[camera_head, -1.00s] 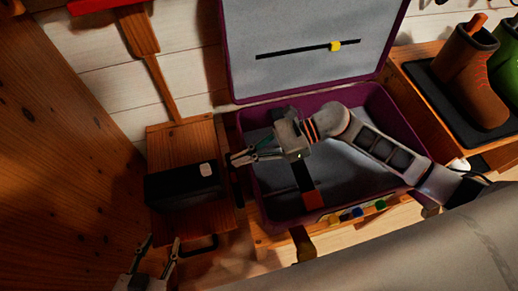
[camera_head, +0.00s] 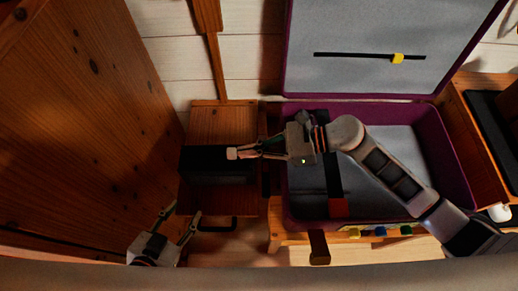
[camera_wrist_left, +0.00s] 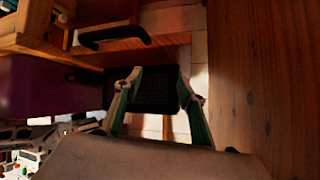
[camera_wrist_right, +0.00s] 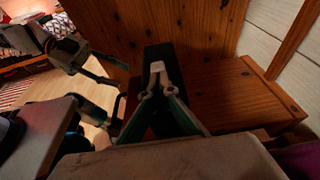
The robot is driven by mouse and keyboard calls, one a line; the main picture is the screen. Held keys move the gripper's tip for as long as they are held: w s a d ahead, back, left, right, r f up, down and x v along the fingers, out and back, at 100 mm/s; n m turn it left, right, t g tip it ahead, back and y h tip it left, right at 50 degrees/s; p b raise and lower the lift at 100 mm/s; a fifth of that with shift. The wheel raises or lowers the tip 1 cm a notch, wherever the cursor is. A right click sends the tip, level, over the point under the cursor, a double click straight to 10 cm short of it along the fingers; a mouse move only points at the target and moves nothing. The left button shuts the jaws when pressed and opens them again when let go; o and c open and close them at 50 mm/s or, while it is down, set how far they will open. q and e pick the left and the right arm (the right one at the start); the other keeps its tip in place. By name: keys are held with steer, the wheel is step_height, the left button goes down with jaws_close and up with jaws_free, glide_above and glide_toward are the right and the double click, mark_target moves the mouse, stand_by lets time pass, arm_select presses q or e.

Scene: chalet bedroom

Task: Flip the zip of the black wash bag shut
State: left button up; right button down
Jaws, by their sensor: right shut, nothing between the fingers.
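The black wash bag (camera_head: 205,165) lies on a wooden cabinet at the left in the head view. It also shows as a dark block in the right wrist view (camera_wrist_right: 178,62). A pale zip tab (camera_head: 232,153) is at its right end, also visible in the right wrist view (camera_wrist_right: 157,68). My right gripper (camera_head: 240,153) is shut and empty, its fingertips at the tab; whether they touch it I cannot tell. My left gripper (camera_head: 182,214) is open and empty, low in front of the cabinet; its spread fingers show in the left wrist view (camera_wrist_left: 162,88).
The wooden cabinet (camera_head: 225,120) has a black handle (camera_head: 217,225) on its front. An open purple suitcase (camera_head: 445,150) stands to its right, under my right arm, its lid (camera_head: 375,30) raised. A wooden wall (camera_head: 85,110) closes off the left.

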mark_target(230, 151)
steer(key=a, duration=1.1)
steer(key=shift+a, duration=0.4)
arm_select(q)
steer(key=shift+s+f, duration=0.1)
steer(key=shift+f, duration=0.05)
arm_select(e)
steer(key=shift+d, duration=0.55)
arm_select(q)
steer(key=shift+s+d+r, duration=0.15)
steer(key=shift+d+r, duration=0.1)
steer(key=shift+d, duration=0.35)
steer(key=shift+s+d+r, duration=0.1)
steer(key=shift+d+r, duration=0.15)
steer(key=shift+d, duration=0.3)
arm_select(e)
steer(key=v, duration=0.6)
steer(key=shift+d+f, duration=0.3)
steer(key=shift+f, duration=0.05)
steer(key=v, duration=0.5)
steer(key=shift+d+r, duration=0.15)
steer(key=shift+d, duration=0.05)
arm_select(q)
steer(key=shift+s+a+f, duration=0.1)
steer(key=shift+a+f, duration=0.2)
steer(key=shift+f, duration=0.1)
arm_select(e)
steer(key=shift+d+r, duration=0.2)
steer(key=shift+d, duration=0.3)
